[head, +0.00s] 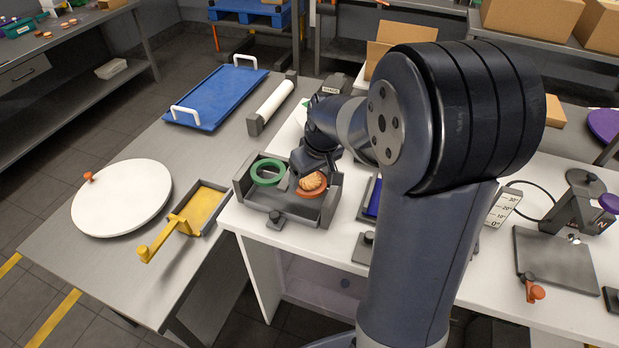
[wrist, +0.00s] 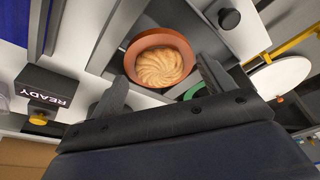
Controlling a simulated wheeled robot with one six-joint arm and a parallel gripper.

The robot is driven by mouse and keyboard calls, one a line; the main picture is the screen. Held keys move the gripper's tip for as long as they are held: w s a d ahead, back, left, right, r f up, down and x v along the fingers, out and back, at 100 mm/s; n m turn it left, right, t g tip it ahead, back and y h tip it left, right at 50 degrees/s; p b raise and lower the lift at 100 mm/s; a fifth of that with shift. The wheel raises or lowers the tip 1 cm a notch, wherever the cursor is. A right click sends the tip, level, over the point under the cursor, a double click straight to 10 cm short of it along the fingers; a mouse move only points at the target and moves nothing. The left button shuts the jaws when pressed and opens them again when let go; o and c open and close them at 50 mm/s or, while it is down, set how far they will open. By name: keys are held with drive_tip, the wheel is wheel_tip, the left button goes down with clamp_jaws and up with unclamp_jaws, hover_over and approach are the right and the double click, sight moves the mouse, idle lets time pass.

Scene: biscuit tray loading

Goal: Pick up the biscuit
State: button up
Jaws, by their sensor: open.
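The biscuit (head: 312,181) is round and golden with a swirled top. It sits in an orange-brown ring or dish (head: 318,192) at the right side of a grey open-fronted tray (head: 285,212). In the wrist view the biscuit (wrist: 160,66) lies within the rim of the orange-brown dish (wrist: 146,43). My gripper (wrist: 163,85) is open, with one finger on each side of the biscuit in the wrist view. I cannot tell whether the fingers touch the dish. In the head view my wrist covers the area just behind the biscuit.
A green ring (head: 267,172) lies in the same tray, left of the biscuit. The tray has raised side walls. A yellow-handled tray (head: 205,207), white round board (head: 122,198) and blue tray (head: 217,97) are to the left. A READY box (wrist: 47,88) shows in the wrist view.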

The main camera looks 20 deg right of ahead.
drive_tip(key=shift+c, duration=0.3)
drive_tip(key=c, duration=0.7)
drive_tip(key=shift+r, duration=0.1)
